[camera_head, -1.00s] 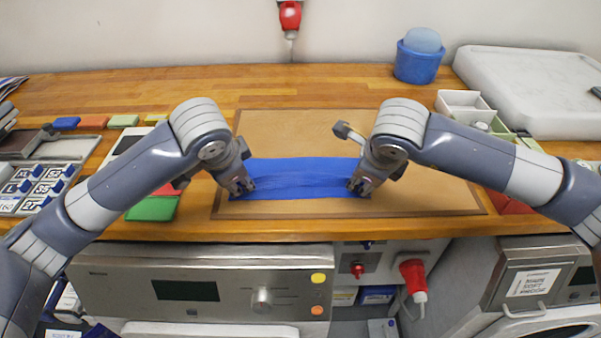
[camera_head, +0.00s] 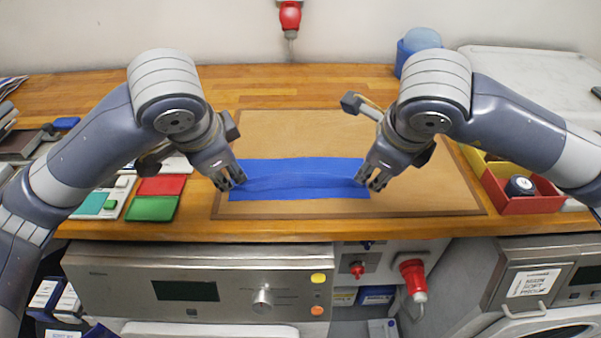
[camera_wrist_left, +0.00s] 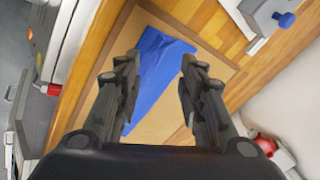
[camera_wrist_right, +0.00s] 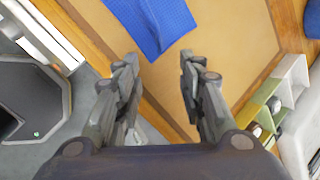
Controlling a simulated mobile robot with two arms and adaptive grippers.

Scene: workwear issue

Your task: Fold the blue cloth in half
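The blue cloth (camera_head: 300,180) lies as a wide, low strip on the brown board, with a slight crease along its length. It also shows in the left wrist view (camera_wrist_left: 158,70) and the right wrist view (camera_wrist_right: 152,20). My left gripper (camera_head: 236,182) is at the cloth's left end, and in the left wrist view its fingers (camera_wrist_left: 158,82) are apart with nothing between them. My right gripper (camera_head: 372,182) is at the cloth's right end, and in the right wrist view its fingers (camera_wrist_right: 156,72) are apart and empty. Both appear raised off the cloth.
The brown board (camera_head: 430,190) is bare to the right of the cloth. Red (camera_head: 161,186) and green (camera_head: 152,208) pieces lie to its left. A red bin (camera_head: 525,203) holding a dark round item stands at right. A blue bucket (camera_head: 404,58) stands behind.

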